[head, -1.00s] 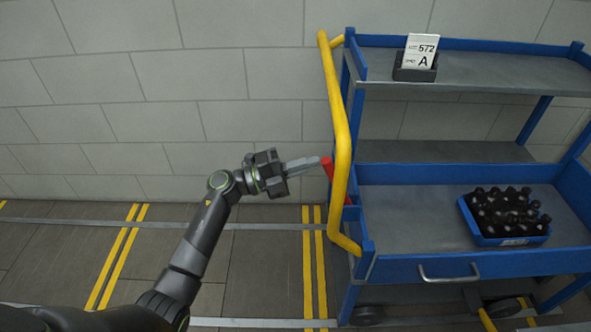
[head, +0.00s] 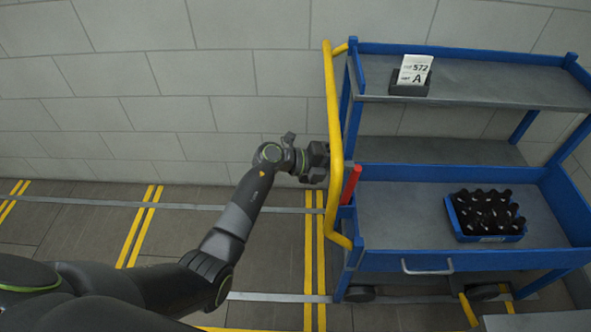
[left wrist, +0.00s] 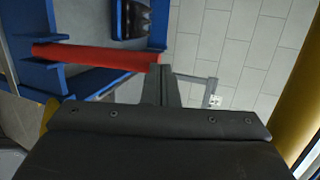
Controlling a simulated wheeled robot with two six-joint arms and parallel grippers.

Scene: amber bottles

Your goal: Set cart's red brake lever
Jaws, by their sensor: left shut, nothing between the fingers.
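The red brake lever (head: 351,185) is on the cart's left end, just right of the yellow handle (head: 335,120), its top leaning right. In the left wrist view the lever (left wrist: 95,54) lies across the picture, its free end at the fingers. My left gripper (head: 322,162) is beside the yellow handle, its fingers hidden behind it in the head view. The left wrist view shows the fingers (left wrist: 161,85) shut together with nothing between them. I cannot tell whether they touch the lever. My right gripper is out of view.
The blue cart (head: 450,262) has a grey upper shelf with a card holder (head: 411,88) marked 572 A. A blue crate (head: 486,238) of dark bottles is on its lower deck. A tiled wall stands behind; the floor left of the cart is clear.

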